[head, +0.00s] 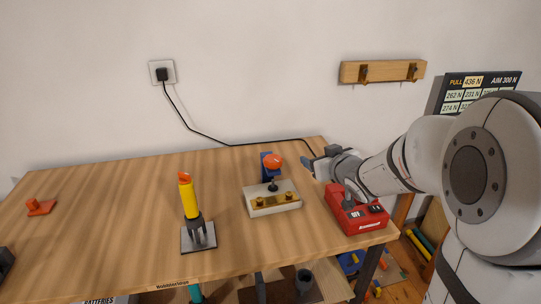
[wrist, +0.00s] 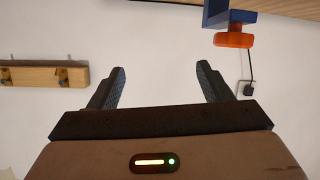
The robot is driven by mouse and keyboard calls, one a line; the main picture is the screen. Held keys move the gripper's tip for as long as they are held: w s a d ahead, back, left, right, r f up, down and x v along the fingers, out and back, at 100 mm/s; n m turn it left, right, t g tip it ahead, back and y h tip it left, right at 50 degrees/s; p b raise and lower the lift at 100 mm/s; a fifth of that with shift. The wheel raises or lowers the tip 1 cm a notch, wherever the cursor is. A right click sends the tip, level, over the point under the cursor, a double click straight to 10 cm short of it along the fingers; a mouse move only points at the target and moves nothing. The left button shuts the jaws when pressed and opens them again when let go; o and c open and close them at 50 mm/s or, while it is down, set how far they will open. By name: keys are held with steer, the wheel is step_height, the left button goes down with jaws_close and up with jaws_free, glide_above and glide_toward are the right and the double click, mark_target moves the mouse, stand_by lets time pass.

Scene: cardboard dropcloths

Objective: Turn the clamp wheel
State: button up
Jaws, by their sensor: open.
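The clamp wheel (head: 274,161) is an orange disc on a blue clamp body (head: 265,172) near the back edge of the table. In the wrist view, the orange wheel (wrist: 234,40) and blue body (wrist: 228,18) show at the upper right, outside the line of the fingers. My gripper (head: 309,164) is to the right of the wheel in the head view, apart from it. In the wrist view, the two dark fingers of my gripper (wrist: 161,68) are spread, with nothing between them.
A beige box (head: 270,204) with brass knobs stands in front of the clamp. A red device (head: 352,216) sits below my arm. A yellow tool (head: 189,197) stands upright on a grey base. A black cable (head: 205,133) runs behind the table. The table's left part is mostly clear.

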mark_target(268, 156)
steer(key=a+f+n+y+b, duration=0.1)
steer(key=a+y, duration=0.1)
steer(key=w+a+f+n+y+b, duration=0.1)
steer(key=a+f+y, duration=0.1)
steer(key=a+y, duration=0.1)
steer(key=a+f+n+g+y+b, duration=0.1)
steer(key=a+n+y, duration=0.1)
steer(key=shift+w+a+f+y, duration=0.15)
steer(key=shift+a+f+y, duration=0.1)
steer(key=shift+y, duration=0.15)
steer(key=shift+s+a+f+n+g+y, duration=0.2)
steer(key=shift+a+n+g+y, duration=0.2)
steer(key=shift+a+y, duration=0.25)
steer(key=x, duration=0.7)
steer(key=shift+w+a+r+b, duration=0.1)
steer(key=shift+w+a+b, duration=0.05)
steer(key=shift+a+b, duration=0.15)
steer(key=shift+d, duration=0.1)
steer(key=c, duration=0.9)
steer(key=shift+a, duration=0.4)
steer(key=shift+c, duration=0.2)
steer(key=shift+d, duration=0.3)
steer(key=shift+c, duration=0.2)
